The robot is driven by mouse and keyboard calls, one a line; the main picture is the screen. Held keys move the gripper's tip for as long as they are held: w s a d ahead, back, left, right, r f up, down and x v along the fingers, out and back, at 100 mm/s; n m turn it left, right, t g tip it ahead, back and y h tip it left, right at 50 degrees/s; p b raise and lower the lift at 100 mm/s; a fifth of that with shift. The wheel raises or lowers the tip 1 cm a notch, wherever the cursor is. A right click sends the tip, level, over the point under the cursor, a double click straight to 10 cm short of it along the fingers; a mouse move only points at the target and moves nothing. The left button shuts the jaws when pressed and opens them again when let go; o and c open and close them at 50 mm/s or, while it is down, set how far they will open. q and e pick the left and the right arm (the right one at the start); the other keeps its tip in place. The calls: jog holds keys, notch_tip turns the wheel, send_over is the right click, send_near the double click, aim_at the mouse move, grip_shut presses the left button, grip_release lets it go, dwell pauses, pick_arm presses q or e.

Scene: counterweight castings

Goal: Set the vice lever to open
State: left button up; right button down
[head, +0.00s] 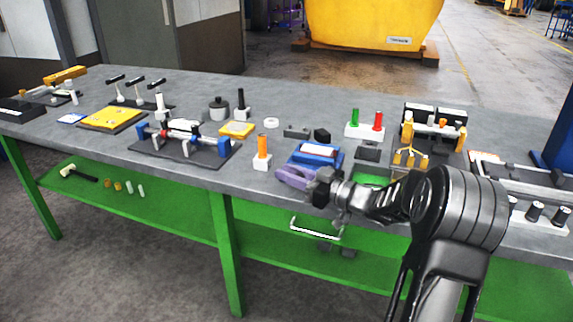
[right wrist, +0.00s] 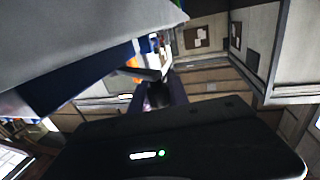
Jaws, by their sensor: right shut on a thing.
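A blue block with a white and red top (head: 315,153) sits near the front edge of the bench; it looks like the vice, though I cannot be sure. A purple lever-like piece (head: 292,176) sticks out at its front left. My right gripper (head: 316,186) is at the right end of this purple piece and shut on it. The purple piece also shows beyond the dark gripper body in the right wrist view (right wrist: 166,92). The gripper hides the held end, and the lever's exact setting cannot be told. My left gripper is not in view.
A white block with an orange peg (head: 262,158) stands just left. A blue-ended fixture (head: 185,145) lies on a dark mat farther left. A white block with green and red pegs (head: 365,127) stands behind. A green shelf (head: 150,205) runs below the grey bench top (head: 190,85).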

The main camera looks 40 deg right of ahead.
jog(key=shift+d+r, duration=0.1)
jog(key=shift+d, duration=0.1)
jog(key=shift+a, duration=0.1)
jog(key=c, duration=1.3)
grip_release()
jog(key=shift+o, duration=0.2)
jog(key=v, duration=0.7)
jog(key=shift+s+b, duration=0.4)
jog(key=shift+c, duration=0.5)
